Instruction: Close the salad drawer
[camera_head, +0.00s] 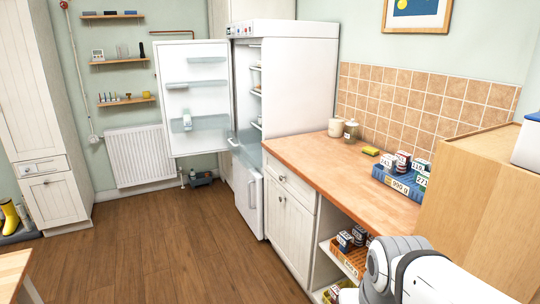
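The tall white fridge (292,85) stands in the back corner with its upper door (190,98) swung wide open to the left. Low in the open compartment, a pale drawer-like front (247,156) sits just above the lower freezer door and seems to stick out past the shelves. It looks like the salad drawer, but it is small and seen at a steep angle, so how far it is out is unclear. My arm shows at the lower right, in front of the counter. My gripper is outside the view.
The lower freezer door (249,203) looks shut. A wooden-topped counter (330,172) runs from the fridge toward me, with boxes (400,180) and jars on it. A tall wooden cabinet (485,190) stands at right. The wooden floor (165,245) before the fridge is clear.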

